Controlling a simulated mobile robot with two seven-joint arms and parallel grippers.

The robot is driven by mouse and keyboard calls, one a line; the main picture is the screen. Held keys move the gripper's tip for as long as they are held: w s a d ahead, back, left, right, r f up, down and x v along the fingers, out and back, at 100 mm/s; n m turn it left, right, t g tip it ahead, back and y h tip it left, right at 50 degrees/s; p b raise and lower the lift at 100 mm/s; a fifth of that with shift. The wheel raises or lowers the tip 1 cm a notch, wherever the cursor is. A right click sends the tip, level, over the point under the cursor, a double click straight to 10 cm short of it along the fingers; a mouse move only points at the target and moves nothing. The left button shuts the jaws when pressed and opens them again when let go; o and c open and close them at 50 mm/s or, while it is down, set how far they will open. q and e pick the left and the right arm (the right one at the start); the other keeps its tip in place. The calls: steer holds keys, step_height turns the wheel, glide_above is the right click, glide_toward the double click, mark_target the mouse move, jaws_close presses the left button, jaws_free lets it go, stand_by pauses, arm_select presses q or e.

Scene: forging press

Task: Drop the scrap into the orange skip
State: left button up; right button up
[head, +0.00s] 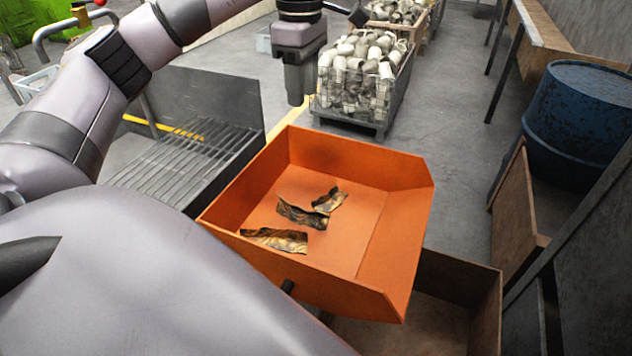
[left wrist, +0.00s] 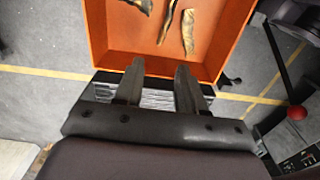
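The orange skip (head: 380,235) stands open in the middle of the head view, tilted in the picture. Several crumpled brown-black scrap pieces lie on its floor: one piece (head: 275,239) near the front wall, another (head: 301,213) in the middle, touching or overlapping a third (head: 328,200). The skip (left wrist: 218,66) and scrap (left wrist: 189,33) also show at the top of the left wrist view. My left gripper (head: 297,98) points down beyond the skip's far wall. In the left wrist view its fingers (left wrist: 160,82) are apart with nothing between them. My right gripper is out of view.
A dark grated stand (head: 175,150) is left of the skip. A bin of pale parts (head: 385,110) stands behind it. A blue drum (head: 578,120) and wooden crate (head: 490,290) are right. A red-knobbed lever (left wrist: 296,113) shows in the left wrist view.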

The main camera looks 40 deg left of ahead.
arm_select(q)
step_height(320, 180, up, 7)
stand_by(0.7)
steer(key=shift+r, duration=0.1)
stand_by(0.5)
